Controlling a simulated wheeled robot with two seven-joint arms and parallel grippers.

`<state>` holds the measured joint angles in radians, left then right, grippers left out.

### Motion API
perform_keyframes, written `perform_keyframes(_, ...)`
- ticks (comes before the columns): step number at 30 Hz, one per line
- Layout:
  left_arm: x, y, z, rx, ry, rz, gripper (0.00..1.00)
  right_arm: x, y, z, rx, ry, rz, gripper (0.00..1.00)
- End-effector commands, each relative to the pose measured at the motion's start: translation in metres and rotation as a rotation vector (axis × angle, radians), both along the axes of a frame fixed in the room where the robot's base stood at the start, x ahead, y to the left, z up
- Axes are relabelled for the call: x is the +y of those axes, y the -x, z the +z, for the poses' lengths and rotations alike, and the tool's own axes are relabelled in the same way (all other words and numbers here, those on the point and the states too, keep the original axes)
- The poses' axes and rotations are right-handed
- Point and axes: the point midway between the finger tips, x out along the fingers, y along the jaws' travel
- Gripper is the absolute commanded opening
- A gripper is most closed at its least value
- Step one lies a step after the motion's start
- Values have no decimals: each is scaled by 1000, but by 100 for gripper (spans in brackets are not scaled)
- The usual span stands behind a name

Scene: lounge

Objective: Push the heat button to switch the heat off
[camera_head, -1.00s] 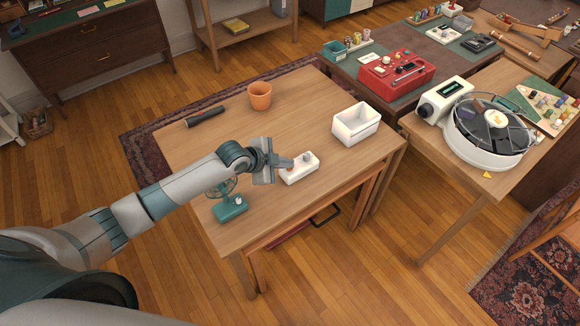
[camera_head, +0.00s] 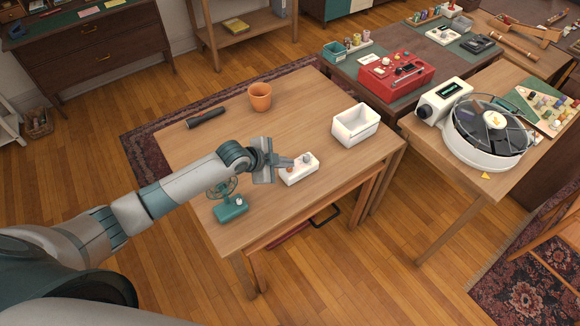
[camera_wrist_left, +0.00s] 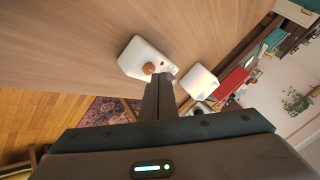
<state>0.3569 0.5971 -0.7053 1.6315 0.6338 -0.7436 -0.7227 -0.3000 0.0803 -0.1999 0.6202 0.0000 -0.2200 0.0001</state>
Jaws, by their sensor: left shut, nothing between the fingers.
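A white control box (camera_head: 299,176) lies on the wooden table, near its front edge. It has an orange-brown round button (camera_head: 290,169) and a grey knob (camera_head: 306,158) on top. The box also shows in the left wrist view (camera_wrist_left: 134,54), with the orange-brown button (camera_wrist_left: 149,68) just beyond my fingertips. My left gripper (camera_head: 287,162) is shut and empty, its fingertips over the left end of the box, close to the button. Whether they touch it I cannot tell. A dark rod-shaped device (camera_head: 206,118) lies at the back left of the table. My right gripper is out of view.
A small teal fan (camera_head: 231,208) stands below my left forearm. An orange pot (camera_head: 260,97) and a white open bin (camera_head: 355,125) stand on the same table (camera_head: 300,105). The table's middle is clear. A red device and a round turntable are on tables to the right.

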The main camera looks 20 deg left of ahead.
Motion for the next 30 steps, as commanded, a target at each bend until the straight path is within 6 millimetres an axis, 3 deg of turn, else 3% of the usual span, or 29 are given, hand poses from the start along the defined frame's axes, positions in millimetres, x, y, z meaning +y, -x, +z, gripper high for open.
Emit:
perform_keyframes(5, 0, 0, 3, 0, 0, 0, 0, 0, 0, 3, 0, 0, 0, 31)
perform_keyframes(24, 0, 0, 55, 0, -1, -1, 0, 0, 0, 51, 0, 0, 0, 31)
perform_keyframes(30, 0, 0, 61, 0, 0, 0, 0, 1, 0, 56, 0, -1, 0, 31)
